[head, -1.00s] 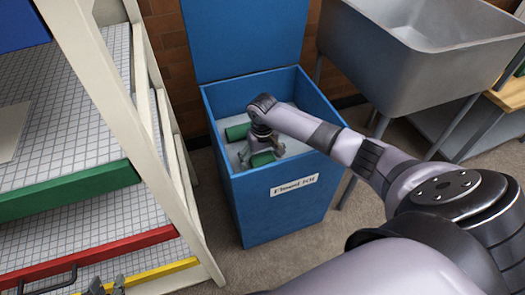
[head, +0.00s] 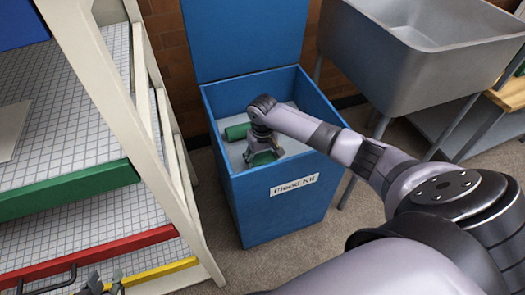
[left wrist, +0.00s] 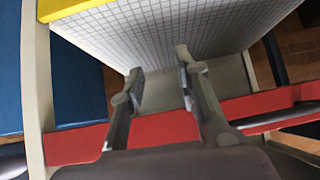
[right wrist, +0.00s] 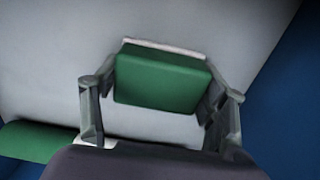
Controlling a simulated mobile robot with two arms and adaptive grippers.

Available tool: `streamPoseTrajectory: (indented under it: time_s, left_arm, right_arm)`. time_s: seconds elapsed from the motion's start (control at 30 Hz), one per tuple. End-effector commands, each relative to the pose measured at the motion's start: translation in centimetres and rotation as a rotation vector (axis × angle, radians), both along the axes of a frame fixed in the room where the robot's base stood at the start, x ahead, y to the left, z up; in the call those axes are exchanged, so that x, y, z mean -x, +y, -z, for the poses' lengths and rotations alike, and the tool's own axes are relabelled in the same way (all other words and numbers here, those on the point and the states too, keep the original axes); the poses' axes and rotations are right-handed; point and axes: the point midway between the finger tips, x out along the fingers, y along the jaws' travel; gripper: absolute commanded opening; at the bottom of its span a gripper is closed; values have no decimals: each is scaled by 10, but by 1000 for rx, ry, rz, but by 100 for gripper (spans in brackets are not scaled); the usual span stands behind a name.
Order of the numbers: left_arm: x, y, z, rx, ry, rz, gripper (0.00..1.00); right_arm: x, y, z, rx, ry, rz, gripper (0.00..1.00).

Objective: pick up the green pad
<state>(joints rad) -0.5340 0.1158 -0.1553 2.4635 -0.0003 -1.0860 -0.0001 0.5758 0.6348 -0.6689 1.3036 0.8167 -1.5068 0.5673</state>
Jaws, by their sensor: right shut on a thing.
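The green pad (right wrist: 162,78) is a thick green block with a pale edge on its far side. In the right wrist view it sits between the fingers of my right gripper (right wrist: 162,84), which is shut on it. In the head view my right gripper (head: 263,156) is down inside the open blue box (head: 278,208), and the pad is mostly hidden behind its fingers. A second green piece (head: 237,132), roll-like, lies beside it in the box, and it also shows in the right wrist view (right wrist: 40,140). My left gripper (left wrist: 159,66) is open and empty in front of the shelf.
The box's blue lid (head: 245,40) stands raised at the back. A grey sink (head: 420,60) stands to the right of the box. A cream shelf rack (head: 120,120) with green, red and yellow front rails stands at the left. The box walls surround the right gripper.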

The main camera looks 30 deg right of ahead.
Motion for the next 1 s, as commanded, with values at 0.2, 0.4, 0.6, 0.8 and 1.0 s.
streamPoseTrajectory:
  time_s: [0.2, 0.4, 0.6, 0.8, 1.0]
  left_arm:
    - [0, 0, 0, 0, 1, 0, 30]
    - [0, 0, 0, 0, 1, 0, 30]
    - [5, 1, 2, -5, 31, -1, 30]
    - [31, 10, 17, -36, 168, -11, 30]
    - [77, 25, 33, -84, 396, -30, 30]
  right_arm:
    - [0, 0, 0, 0, 0, 0, 40]
    - [0, 0, 0, 0, 0, 0, 40]
    - [0, 0, -6, 0, -1, 0, 40]
    - [0, 0, -21, -1, -1, 0, 40]
    - [-1, 0, -49, -1, -2, -1, 40]
